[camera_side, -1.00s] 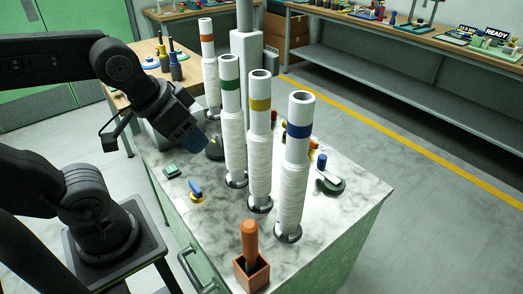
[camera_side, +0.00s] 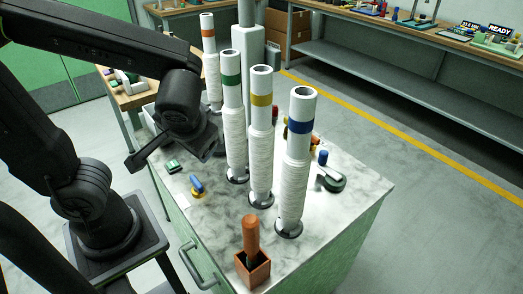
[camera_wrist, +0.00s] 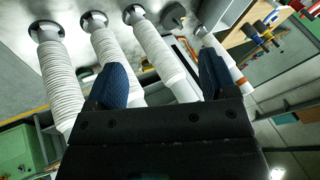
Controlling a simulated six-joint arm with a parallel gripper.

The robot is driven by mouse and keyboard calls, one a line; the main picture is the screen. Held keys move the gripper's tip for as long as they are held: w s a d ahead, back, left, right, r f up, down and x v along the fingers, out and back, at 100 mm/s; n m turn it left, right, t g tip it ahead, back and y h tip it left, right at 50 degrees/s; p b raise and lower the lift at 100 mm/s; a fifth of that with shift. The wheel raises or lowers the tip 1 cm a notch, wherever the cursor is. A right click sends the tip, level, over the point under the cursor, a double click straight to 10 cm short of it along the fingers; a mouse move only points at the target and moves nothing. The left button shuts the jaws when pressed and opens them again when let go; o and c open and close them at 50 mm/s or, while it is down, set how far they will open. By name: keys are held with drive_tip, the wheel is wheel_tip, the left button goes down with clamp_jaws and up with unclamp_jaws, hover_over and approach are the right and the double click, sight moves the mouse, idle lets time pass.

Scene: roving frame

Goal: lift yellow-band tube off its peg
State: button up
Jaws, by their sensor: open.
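The yellow-band tube (camera_side: 260,165) stands upright on its round dark base, between the green-band tube (camera_side: 233,120) and the blue-band tube (camera_side: 295,170). It is white, ribbed below and smooth above, with a yellow ring near its open top. In the wrist view the tube second from the left (camera_wrist: 112,55) seems to be it; its upper part passes behind my left finger and its band is hidden. My gripper (camera_wrist: 162,80) is open and empty, with blue finger pads. The green-band tube (camera_wrist: 152,50) shows between the fingers. In the side view my fingers are mostly hidden.
An orange-band tube (camera_side: 209,65) stands farther back. A grey column (camera_side: 248,65) rises behind the tubes. A terracotta box with an orange-handled tool (camera_side: 252,265) sits at the marble top's (camera_side: 335,215) front corner. Small blue, green and yellow items lie around the tubes.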

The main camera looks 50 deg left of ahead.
drive_tip(key=w+d+r+n+t+y, duration=0.2)
drive_tip(key=w+n+t+y, duration=0.1)
drive_tip(key=w+t+y, duration=0.15)
drive_tip(key=n+t+y, duration=0.2)
drive_tip(key=t, duration=0.4)
approach(260, 95)
drive_tip(key=x, duration=0.7)
drive_tip(key=shift+d+f, duration=0.15)
drive_tip(key=shift+f, duration=0.1)
drive_tip(key=shift+x, duration=2.8)
drive_tip(key=shift+s+r, duration=0.1)
drive_tip(key=shift+r, duration=0.05)
drive_tip(key=c, duration=1.4)
